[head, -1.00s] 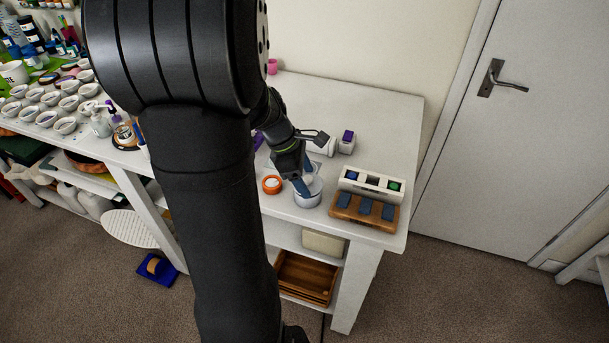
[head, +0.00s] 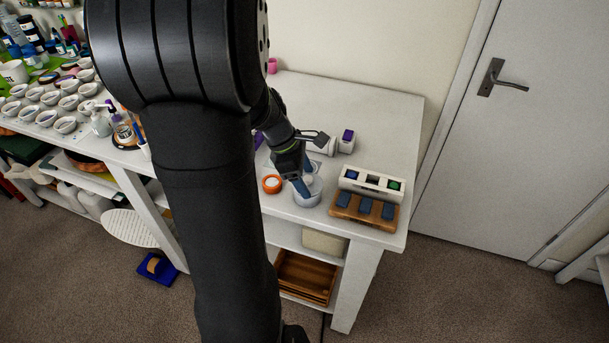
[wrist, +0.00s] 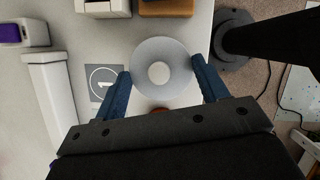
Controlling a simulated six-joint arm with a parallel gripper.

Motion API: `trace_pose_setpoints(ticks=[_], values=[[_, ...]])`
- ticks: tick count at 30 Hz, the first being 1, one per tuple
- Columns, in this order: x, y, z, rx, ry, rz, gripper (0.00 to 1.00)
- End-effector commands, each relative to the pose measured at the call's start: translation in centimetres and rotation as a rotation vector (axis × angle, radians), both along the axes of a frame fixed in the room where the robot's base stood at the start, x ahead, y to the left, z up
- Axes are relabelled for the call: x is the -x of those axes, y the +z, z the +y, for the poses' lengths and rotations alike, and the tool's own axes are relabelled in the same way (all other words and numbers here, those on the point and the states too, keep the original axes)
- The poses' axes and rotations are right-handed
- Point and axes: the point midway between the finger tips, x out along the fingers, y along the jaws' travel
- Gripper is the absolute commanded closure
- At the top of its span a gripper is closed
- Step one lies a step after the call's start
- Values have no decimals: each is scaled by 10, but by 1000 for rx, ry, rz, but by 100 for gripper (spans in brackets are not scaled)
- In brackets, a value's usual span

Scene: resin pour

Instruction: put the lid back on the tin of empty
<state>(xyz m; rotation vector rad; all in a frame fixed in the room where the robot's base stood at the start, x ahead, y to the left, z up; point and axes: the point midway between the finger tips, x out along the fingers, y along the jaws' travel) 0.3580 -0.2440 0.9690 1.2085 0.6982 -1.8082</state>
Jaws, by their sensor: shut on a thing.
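My gripper (head: 303,185) reaches down over a pale grey round tin (head: 308,197) near the front of the white table. In the wrist view, its two blue fingers (wrist: 162,72) stand apart on either side of a pale grey disc with a white round centre (wrist: 160,72), which looks like the lid. The fingers are closed on its edges. The disc hides what lies under it, so I cannot tell whether it is seated on the tin or just above it. An orange-rimmed round pot with a white top (head: 271,184) stands just left of the tin.
A white slotted box (head: 371,182) and a wooden block with blue pads (head: 365,210) stand close on the right. A purple-topped white box (head: 347,140) stands behind. The back right of the table is clear.

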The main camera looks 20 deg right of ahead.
Motion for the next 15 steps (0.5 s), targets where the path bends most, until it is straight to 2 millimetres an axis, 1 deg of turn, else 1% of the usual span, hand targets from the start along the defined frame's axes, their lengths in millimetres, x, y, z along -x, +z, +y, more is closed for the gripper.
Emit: trace_pose_setpoints(ticks=[13,14,15], values=[[0,0,0,0,0,0,55],[0,0,0,0,0,0,29],[0,0,0,0,0,0,22]])
